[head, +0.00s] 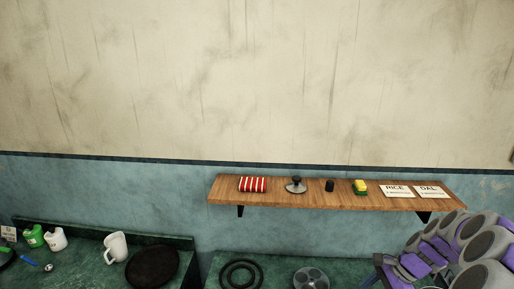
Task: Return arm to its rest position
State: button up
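My arm (478,243), grey with purple parts, fills the lower right corner in the head view. It is folded, with several round joint housings close together. What looks like my gripper (384,270) is at the arm's left end, low in the picture and partly cut off by the bottom edge. It is in front of the right end of the counter and below the shelf. Its fingers are too small and dark to tell whether they are open or shut. I see nothing clearly held.
A wooden shelf (300,199) on the wall carries a red-striped item (252,184), a lidded knob (296,185), a sponge (360,187) and RICE and DAL cards (397,191). Green counters below hold a white jug (115,247), a dark pan (152,266) and a coil (241,274).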

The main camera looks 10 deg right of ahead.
jog(key=s+a+r+n+g+h+b, duration=0.1)
jog(key=s+a+r+n, duration=0.15)
jog(key=a, duration=0.45)
jog(key=s+a+r+n+g+b, duration=0.1)
jog(key=s+a+r+n, duration=0.1)
jog(key=a+n, duration=0.3)
jog(key=s+a+r+n+g+h+b, duration=0.1)
jog(key=s+a+r+n, duration=0.1)
jog(key=a, duration=0.6)
jog(key=s+a+n+h+b, duration=0.1)
jog(key=s+a+n, duration=0.2)
jog(key=s, duration=0.6)
jog(key=s+a+f+n+h+b, duration=0.1)
jog(key=s+a+n+h+b, duration=0.1)
jog(key=s+n, duration=0.4)
jog(key=s+a, duration=0.1)
jog(key=s, duration=0.3)
jog(key=shift+h, duration=0.3)
jog(key=shift+w+f, duration=0.1)
